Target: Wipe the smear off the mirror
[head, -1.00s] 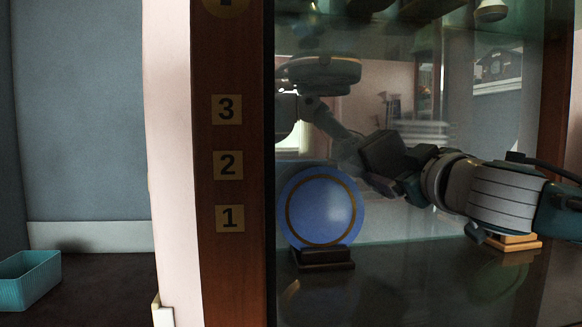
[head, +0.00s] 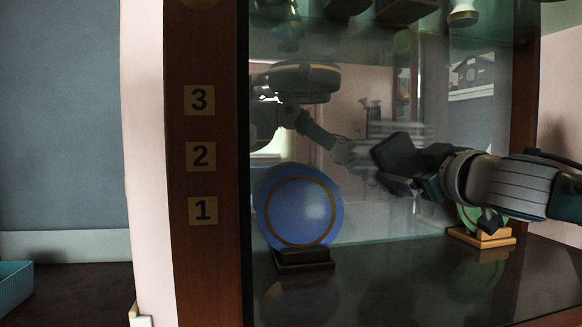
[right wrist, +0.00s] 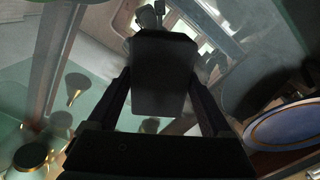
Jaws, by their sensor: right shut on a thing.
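The mirror (head: 355,205) is the cabinet's back panel and reflects the room and parts of my own body. A pale, streaky patch (head: 398,131) shows on it, just above my right gripper; I cannot tell whether it is the smear or a reflection. My right gripper (head: 418,180) reaches in from the right and is shut on a dark block-shaped pad (head: 396,152). In the right wrist view the pad (right wrist: 163,75) sits between both fingers and hides what lies behind it. I cannot tell whether it touches the mirror. My left gripper is not in view.
A blue plate (head: 299,211) stands on a dark holder left of my gripper. A green item (head: 468,214) on a wooden stand (head: 481,238) is just below my right arm. Several objects hang above. A cabinet post (head: 203,130) with number tags 3, 2, 1 is at left.

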